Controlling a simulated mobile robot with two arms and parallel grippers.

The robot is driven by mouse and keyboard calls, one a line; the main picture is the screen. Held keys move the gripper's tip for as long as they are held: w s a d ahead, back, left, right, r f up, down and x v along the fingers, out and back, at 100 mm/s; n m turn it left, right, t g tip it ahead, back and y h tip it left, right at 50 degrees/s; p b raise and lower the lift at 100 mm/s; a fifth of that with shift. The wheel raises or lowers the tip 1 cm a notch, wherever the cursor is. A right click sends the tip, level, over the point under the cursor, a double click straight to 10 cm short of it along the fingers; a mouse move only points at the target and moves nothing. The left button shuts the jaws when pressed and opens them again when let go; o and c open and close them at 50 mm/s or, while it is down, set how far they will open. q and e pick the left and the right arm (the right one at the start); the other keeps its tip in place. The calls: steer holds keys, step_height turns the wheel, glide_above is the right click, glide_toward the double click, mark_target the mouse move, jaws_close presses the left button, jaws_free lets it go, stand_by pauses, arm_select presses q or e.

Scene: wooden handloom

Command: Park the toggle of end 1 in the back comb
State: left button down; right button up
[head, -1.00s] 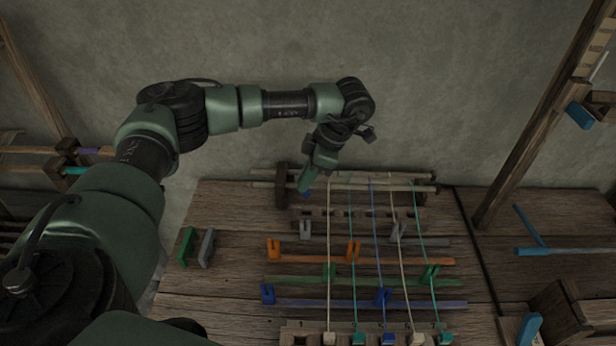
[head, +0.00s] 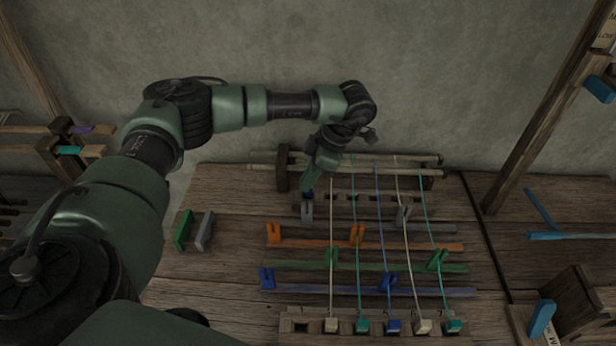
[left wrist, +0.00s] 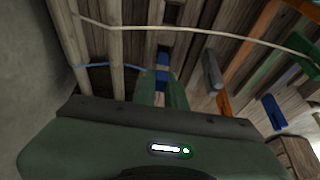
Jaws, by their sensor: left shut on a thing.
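My left gripper (head: 308,189) is shut on a small blue toggle (head: 308,194) at the back left of the loom. In the left wrist view the blue toggle (left wrist: 162,76) shows between the fingertips (left wrist: 158,92), and a blue cord (left wrist: 105,66) runs to it from the back rods. The back comb (head: 385,201) is a slotted wooden bar just in front of the back rods. The gripper is by its left end; the arm hides part of that area. I cannot tell whether the toggle touches the comb. My right gripper is not in view.
A grey heddle hook (head: 307,211) stands close in front of the gripper. Orange (head: 430,246), green (head: 300,266) and blue (head: 430,291) bars lie further forward. The front comb (head: 300,327) holds several toggles, its leftmost slot empty. Several cords cross the bars to the right.

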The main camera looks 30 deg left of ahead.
arm_select(q)
steer(key=shift+f+b, duration=0.65)
steer(key=shift+f, duration=0.6)
steer(key=c, duration=1.4)
jaws_free()
steer(key=shift+r, duration=0.1)
steer(key=shift+b+v, duration=0.5)
steer(key=shift+v, duration=3.35)
